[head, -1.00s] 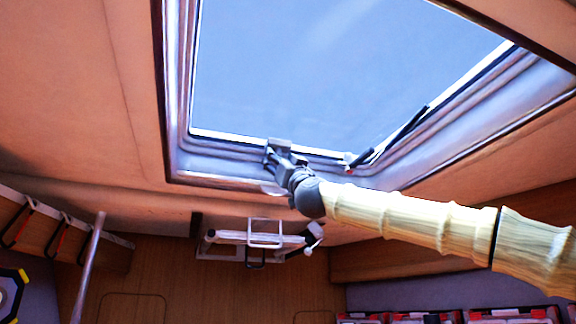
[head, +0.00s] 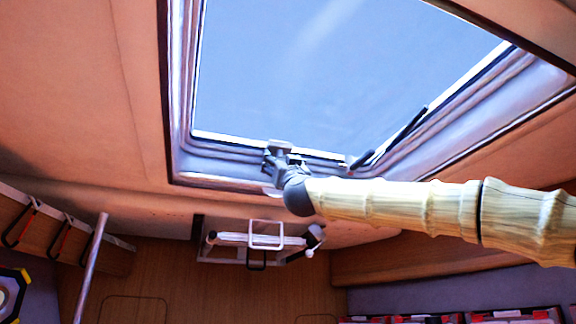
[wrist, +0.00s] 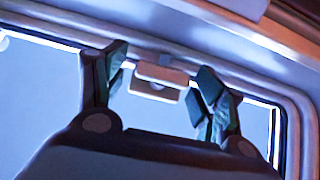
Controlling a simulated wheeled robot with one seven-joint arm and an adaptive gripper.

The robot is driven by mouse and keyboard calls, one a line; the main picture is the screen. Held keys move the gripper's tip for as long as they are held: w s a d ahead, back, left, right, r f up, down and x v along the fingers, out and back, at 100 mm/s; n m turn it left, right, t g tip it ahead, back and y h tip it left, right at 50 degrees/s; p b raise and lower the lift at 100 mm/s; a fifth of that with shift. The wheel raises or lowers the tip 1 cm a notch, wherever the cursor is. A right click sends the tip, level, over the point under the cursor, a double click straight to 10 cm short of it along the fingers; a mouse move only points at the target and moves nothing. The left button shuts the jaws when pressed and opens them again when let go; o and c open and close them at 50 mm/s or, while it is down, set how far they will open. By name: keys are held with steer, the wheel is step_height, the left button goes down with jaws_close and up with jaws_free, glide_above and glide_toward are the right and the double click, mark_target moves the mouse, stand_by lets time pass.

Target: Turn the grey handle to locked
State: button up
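The grey handle (wrist: 160,74) shows in the wrist view at the hatch's frame edge, as a pale grey bar with a slotted plate below it. In the head view its grey end (head: 280,146) shows at the hatch's lower edge, partly hidden by my gripper (head: 281,160). My gripper (wrist: 162,64) is open. Its two dark fingers stand on either side of the handle in the wrist view, with gaps visible between them and it. I cannot tell whether the handle is locked.
The hatch's pale frame (head: 228,165) surrounds the window. A black stay (head: 405,135) lies to the right of my gripper. A white rack (head: 265,240) hangs on the wooden wall below. A pole (head: 91,265) stands at the lower left.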

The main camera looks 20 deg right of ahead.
steer(key=shift+d, duration=0.1)
steer(key=shift+a, duration=0.2)
steer(key=v, duration=1.2)
steer(key=shift+d, duration=0.25)
steer(key=shift+d, duration=0.1)
